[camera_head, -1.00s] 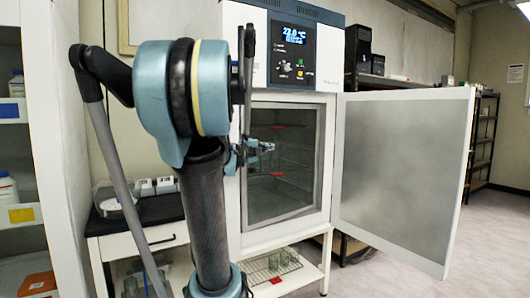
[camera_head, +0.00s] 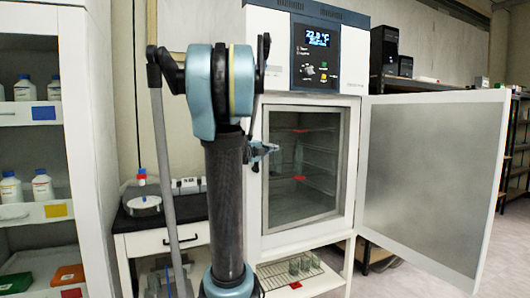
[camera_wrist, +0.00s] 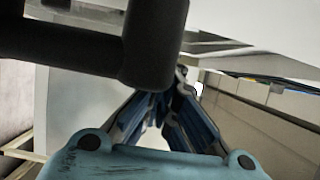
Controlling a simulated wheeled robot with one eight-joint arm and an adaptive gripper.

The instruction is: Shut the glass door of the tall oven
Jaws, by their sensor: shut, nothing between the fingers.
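The tall oven (camera_head: 257,60) is a white cabinet with a blue-lit display panel, standing right of centre in the head view. Its door (camera_head: 420,180), a white frame around a cloudy grey pane, stands wide open, swung out to the right from its hinge side. The oven chamber (camera_head: 300,210) is exposed, with wire shelves and small red marks inside. My gripper (camera_head: 270,148) is in front of the chamber's left edge, well to the left of the open door and apart from it. In the wrist view my gripper (camera_wrist: 160,100) has its blue fingers together and empty.
A white bench (camera_head: 160,240) with a balance is at left, beside a cabinet with bottles (camera_head: 42,185). Floor (camera_head: 410,280) is free below the open door.

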